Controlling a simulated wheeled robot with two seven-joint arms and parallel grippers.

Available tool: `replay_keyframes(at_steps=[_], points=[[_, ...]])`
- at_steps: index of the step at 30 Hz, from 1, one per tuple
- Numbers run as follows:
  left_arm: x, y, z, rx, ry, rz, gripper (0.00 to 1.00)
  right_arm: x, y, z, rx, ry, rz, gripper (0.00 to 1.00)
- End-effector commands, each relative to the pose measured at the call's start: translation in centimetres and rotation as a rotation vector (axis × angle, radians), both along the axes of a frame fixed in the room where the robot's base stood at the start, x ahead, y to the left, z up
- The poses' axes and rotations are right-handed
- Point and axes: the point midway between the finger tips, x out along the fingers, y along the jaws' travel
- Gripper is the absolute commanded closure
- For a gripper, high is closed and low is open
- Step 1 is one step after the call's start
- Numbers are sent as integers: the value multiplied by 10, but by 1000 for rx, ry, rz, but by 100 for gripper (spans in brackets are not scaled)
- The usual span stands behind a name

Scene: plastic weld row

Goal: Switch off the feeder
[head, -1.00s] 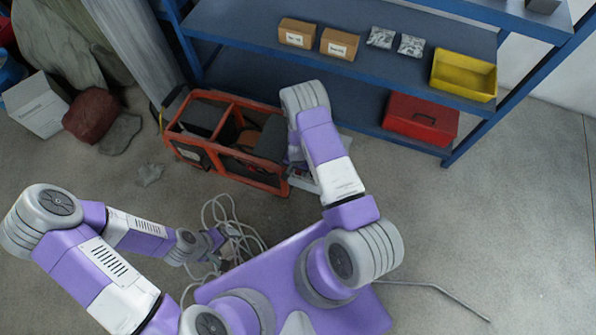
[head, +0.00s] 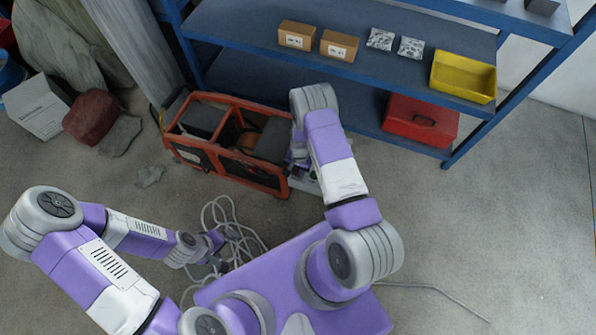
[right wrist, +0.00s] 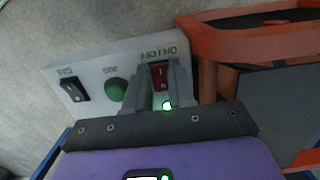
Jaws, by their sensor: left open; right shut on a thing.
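The orange-framed machine (head: 215,165), which I take to be the feeder, stands on the floor before the shelf. Its pale control panel (right wrist: 100,68) shows upside down in the right wrist view. It bears a red rocker switch (right wrist: 159,76) labelled ON/OFF, a green round button (right wrist: 116,91) and a black rocker switch (right wrist: 74,90). A small lamp (right wrist: 167,105) glows green by the red switch. My right gripper (right wrist: 160,88) is shut on the red switch, a finger on either side. My left gripper (head: 214,242) is open and empty, low over loose cables.
Grey cables (head: 238,238) lie on the floor near my base. The blue shelf (head: 240,28) behind holds cartons, packets and a yellow bin (head: 463,75), with a red toolbox (head: 420,122) below. A white box (head: 36,106) and red sack stand left. Floor at right is mostly clear.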

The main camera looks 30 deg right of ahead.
Motion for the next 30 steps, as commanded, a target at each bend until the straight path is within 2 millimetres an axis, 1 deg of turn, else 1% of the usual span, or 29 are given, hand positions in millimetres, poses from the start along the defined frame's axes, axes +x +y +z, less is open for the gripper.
replay_keyframes(at_steps=[8,19,20,24,25,30], points=[[0,0,0,0,0,0,16,3,-3,0,102,85,-1,100],[0,0,0,0,0,0,16,2,-3,1,116,97,1,100],[0,0,0,0,0,0,16,2,-3,1,116,97,1,75],[0,0,0,0,0,0,16,2,-3,1,115,96,1,54],[0,0,0,0,0,0,16,2,-3,1,115,96,1,51],[0,0,0,0,0,0,16,3,-3,1,114,96,1,51]])
